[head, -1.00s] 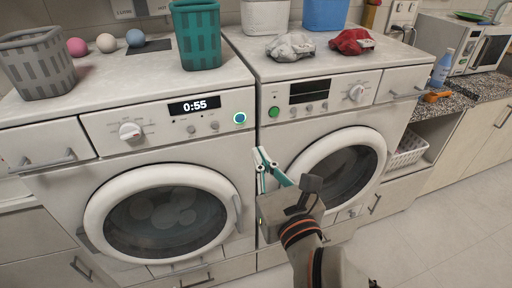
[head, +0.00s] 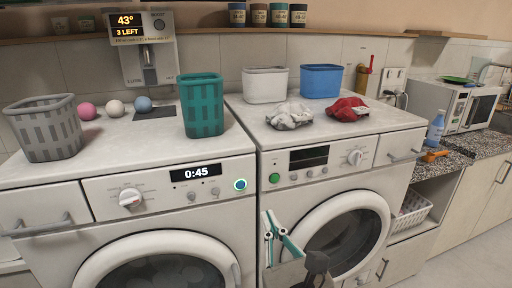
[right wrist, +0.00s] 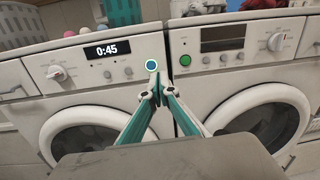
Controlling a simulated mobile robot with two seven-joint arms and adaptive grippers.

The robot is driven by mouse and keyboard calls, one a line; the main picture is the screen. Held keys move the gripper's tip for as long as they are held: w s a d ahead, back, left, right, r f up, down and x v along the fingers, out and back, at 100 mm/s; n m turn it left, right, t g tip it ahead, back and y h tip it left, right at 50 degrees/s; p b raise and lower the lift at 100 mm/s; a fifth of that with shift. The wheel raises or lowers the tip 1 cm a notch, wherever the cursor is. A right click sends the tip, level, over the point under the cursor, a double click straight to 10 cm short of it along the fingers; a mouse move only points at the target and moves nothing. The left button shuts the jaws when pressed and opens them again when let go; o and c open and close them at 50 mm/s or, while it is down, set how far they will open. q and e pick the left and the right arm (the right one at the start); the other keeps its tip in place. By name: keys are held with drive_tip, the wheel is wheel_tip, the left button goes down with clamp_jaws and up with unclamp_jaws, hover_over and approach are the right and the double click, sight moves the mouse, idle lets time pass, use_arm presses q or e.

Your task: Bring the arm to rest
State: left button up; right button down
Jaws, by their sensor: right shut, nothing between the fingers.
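My right gripper (head: 271,227) is in front of the gap between the two washers, low in the head view. Its teal fingers come together at the tips and hold nothing. In the right wrist view its fingertips (right wrist: 157,93) point toward the left washer's lit blue-ringed button (right wrist: 151,65), apart from the panel as far as I can tell. The left washer (head: 110,170) shows 0:45 on its display (head: 195,173). The right washer (head: 345,120) has a dark display and a green button. Both doors look shut. My left gripper is not in view.
On the washers stand a grey basket (head: 45,128), a teal basket (head: 202,106), white (head: 265,85) and blue (head: 321,81) bins, three balls, and white (head: 290,116) and red (head: 346,109) cloth piles. A dispenser (head: 140,50) reads 43° and 3 LEFT. Floor at right is clear.

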drive_tip(key=d+r+n+t+h, duration=0.1)
drive_tip(key=d+n+t+h, duration=0.3)
drive_tip(key=d, duration=0.3)
drive_tip(key=s+f+n+g+y, duration=0.2)
drive_tip(key=f+n+g+y, duration=0.1)
drive_tip(key=f+n, duration=0.85)
drive_tip(key=s+f+n+g+y, duration=0.2)
drive_tip(key=s+f+n+y, duration=0.1)
drive_tip(key=f+n, duration=0.85)
drive_tip(key=s+d+f+n+g+h, duration=0.2)
drive_tip(key=s+d+f+n+g, duration=0.1)
drive_tip(key=f, duration=0.7)
drive_tip(key=s+d+f+n+g+h, duration=0.2)
drive_tip(key=s+d+f+n, duration=0.4)
drive_tip(key=f, duration=0.4)
drive_tip(key=shift+s+d+f+n+g, duration=0.3)
drive_tip(key=shift+s+d+g, duration=0.2)
drive_tip(key=shift+g, duration=0.3)
